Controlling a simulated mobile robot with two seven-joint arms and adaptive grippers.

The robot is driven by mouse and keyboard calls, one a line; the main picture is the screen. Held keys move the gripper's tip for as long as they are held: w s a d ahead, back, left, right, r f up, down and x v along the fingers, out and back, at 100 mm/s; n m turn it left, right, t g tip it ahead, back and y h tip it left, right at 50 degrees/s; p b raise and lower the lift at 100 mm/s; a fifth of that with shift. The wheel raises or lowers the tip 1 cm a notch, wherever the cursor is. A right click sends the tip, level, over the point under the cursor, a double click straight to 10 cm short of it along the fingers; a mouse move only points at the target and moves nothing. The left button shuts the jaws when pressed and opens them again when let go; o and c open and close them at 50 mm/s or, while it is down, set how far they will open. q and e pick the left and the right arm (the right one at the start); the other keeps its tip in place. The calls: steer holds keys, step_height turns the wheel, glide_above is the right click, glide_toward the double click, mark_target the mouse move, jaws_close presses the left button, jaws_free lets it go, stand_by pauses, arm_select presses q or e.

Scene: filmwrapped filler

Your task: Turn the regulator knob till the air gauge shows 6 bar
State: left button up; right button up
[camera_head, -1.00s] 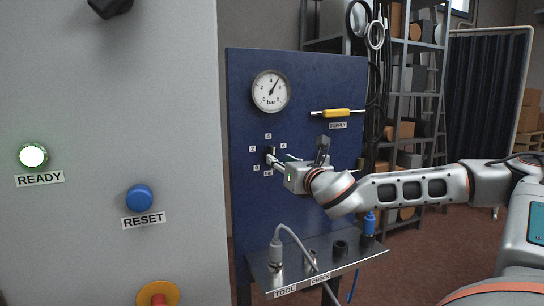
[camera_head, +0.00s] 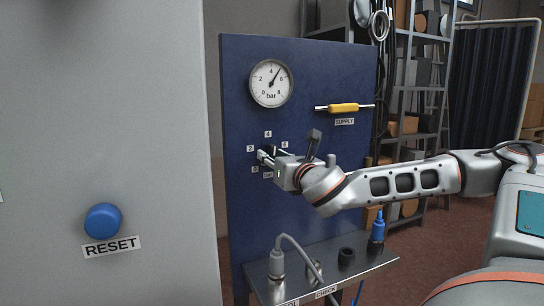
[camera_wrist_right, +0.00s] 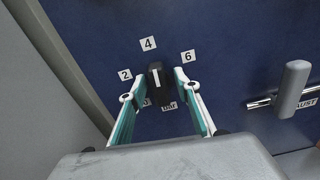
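The air gauge (camera_head: 270,83) is a round white dial high on the blue panel. Its needle points up and right, between 4 and 6. The black regulator knob (camera_wrist_right: 155,78) sits below it among labels 2, 4 and 6, its white mark pointing nearly at 4; lower labels are partly hidden. My right gripper (camera_wrist_right: 159,84) has one finger on each side of the knob, with narrow gaps seeming to show, so it looks open around it. In the head view the right gripper (camera_head: 273,156) partly covers the knob. My left gripper is not in view.
A yellow SUPPLY handle (camera_head: 343,108) is right of the gauge. Below is a metal shelf (camera_head: 368,264) with a grey connector and hose (camera_head: 277,258) and a blue plug (camera_head: 377,230). A grey cabinet with a blue RESET button (camera_head: 103,221) stands at left.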

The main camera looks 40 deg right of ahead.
steer(key=shift+c, duration=0.4)
jaws_close()
steer(key=m+b, duration=0.2)
steer(key=b, duration=0.1)
steer(key=shift+f+m, duration=0.15)
steer(key=shift+m, duration=0.15)
steer(key=shift+s+m+b, duration=0.1)
steer(key=shift+m+b, duration=0.9)
steer(key=shift+m, duration=0.5)
steer(key=shift+r, duration=0.2)
steer(key=shift+o, duration=0.4)
jaws_free()
